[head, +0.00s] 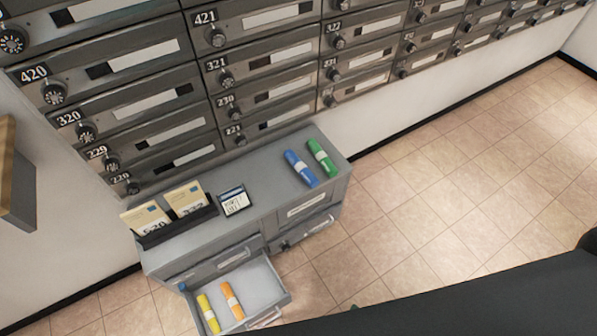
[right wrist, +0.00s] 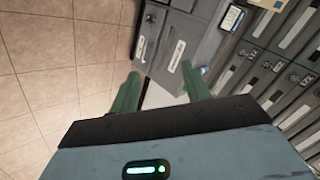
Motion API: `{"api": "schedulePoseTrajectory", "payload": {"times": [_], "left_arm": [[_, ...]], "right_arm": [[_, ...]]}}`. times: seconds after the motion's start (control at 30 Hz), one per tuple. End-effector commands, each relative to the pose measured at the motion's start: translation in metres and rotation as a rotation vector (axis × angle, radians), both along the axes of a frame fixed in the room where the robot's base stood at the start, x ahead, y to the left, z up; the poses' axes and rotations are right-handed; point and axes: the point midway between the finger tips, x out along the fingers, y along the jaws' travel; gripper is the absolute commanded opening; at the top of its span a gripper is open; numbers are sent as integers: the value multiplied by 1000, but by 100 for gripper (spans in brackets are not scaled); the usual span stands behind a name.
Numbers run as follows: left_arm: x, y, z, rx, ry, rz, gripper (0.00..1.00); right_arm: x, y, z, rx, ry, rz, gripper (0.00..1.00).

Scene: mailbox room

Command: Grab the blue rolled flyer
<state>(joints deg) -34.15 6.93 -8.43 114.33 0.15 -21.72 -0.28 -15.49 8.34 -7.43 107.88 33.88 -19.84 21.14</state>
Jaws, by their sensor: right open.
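The blue rolled flyer (head: 301,168), with a white band around its middle, lies on top of the grey cabinet (head: 258,172) in the head view. A green rolled flyer (head: 322,158) lies close beside it on the right. My right gripper (right wrist: 162,90) shows in the right wrist view with its two green fingers apart and nothing between them. Its fingers are in front of the cabinet, apart from the blue flyer. I cannot make out the blue flyer clearly in the right wrist view. My left gripper is not in view.
An open drawer (head: 283,299) holds a yellow roll (head: 208,314) and an orange roll (head: 232,301). A dark holder with envelopes (head: 184,198) and a small card (head: 234,200) are on the cabinet's left part. Numbered mailboxes line the wall behind. Tiled floor to the right is clear.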

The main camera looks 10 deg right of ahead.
Motion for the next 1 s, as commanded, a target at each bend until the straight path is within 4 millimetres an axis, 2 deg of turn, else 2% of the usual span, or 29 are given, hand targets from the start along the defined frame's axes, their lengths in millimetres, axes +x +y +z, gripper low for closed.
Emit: {"api": "schedulePoseTrajectory", "payload": {"times": [0.03,0.3,0.7,0.9,1.0], "left_arm": [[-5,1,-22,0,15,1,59],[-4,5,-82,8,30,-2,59],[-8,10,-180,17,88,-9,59],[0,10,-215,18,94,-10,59],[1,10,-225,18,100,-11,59]], "right_arm": [[13,1,-24,89,16,-63,47],[105,3,-63,618,70,-375,47],[247,-12,-94,1453,223,-685,47],[298,-22,-100,1789,327,-749,47],[313,-26,-99,1892,365,-760,47]]}}
